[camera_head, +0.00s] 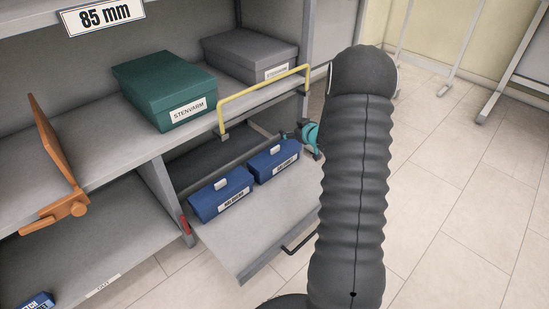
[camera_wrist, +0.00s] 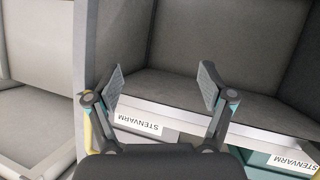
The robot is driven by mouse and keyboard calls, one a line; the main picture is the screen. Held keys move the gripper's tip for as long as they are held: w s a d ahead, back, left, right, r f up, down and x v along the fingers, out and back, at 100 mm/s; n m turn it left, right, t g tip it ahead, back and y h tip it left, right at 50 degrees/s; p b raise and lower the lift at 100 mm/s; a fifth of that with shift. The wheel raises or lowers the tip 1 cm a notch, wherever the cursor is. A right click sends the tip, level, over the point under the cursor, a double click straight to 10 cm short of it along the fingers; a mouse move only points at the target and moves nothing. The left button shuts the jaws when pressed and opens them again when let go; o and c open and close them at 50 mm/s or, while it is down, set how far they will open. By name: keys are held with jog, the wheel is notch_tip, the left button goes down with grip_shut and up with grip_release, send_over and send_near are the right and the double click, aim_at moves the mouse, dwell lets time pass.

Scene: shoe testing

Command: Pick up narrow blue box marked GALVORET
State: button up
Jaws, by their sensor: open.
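Two narrow blue boxes lie side by side in the pulled-out drawer in the head view: one nearer at left (camera_head: 207,201) and one farther at right (camera_head: 264,163). Each has a pale tab on top and a white front label too small to read surely, so I cannot tell which is marked GALVORET. My gripper (camera_wrist: 162,85) is open and empty in the wrist view. In the head view only its teal and dark part shows, just beyond the right box; my arm hides the rest. Neither blue box is visible in the wrist view.
The drawer (camera_head: 254,238) has a bare front area. A yellow rail (camera_head: 262,93) edges the shelf above it. A green STENVARM box (camera_head: 165,88) and a grey box (camera_head: 249,55) stand on that shelf. An orange divider (camera_head: 58,145) stands at left. Tiled floor is open at right.

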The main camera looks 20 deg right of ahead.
notch_tip(320, 180, down, 6)
jog(key=d+f+y, duration=0.1)
jog(key=d+y, duration=0.1)
jog(key=t+y+p, duration=0.1)
jog(key=y, duration=0.2)
send_near(276, 148)
jog(key=shift+n+t, duration=0.3)
jog(key=x, duration=0.2)
jog(key=f+x, duration=0.1)
jog(key=x, duration=0.1)
jog(key=shift+w+a, duration=0.15)
jog(key=shift+a, duration=0.05)
jog(key=shift+b+x, duration=0.5)
jog(key=shift+x, duration=2.6)
jog(key=shift+d+r, duration=0.1)
jog(key=shift+d, duration=0.05)
grip_shut()
